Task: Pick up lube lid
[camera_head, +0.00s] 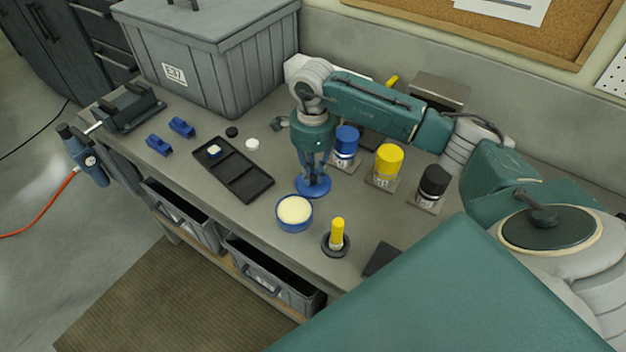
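The lube lid, a flat blue disc (313,188), lies on or just above the grey workbench, near its middle. An open blue tub of pale cream lube (294,212) stands just in front and to the left of it. My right gripper (312,180) points straight down over the lid, with its fingertips at the lid's top. The fingers hide the lid's middle, so I cannot tell whether they are closed on it. My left gripper does not show.
Blue (347,141), yellow (387,163) and black (433,184) capped containers stand right of the gripper. A black tray (241,175) lies left. A yellow-handled brush or tool (337,234) stands in front. A large grey bin (208,64) is behind.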

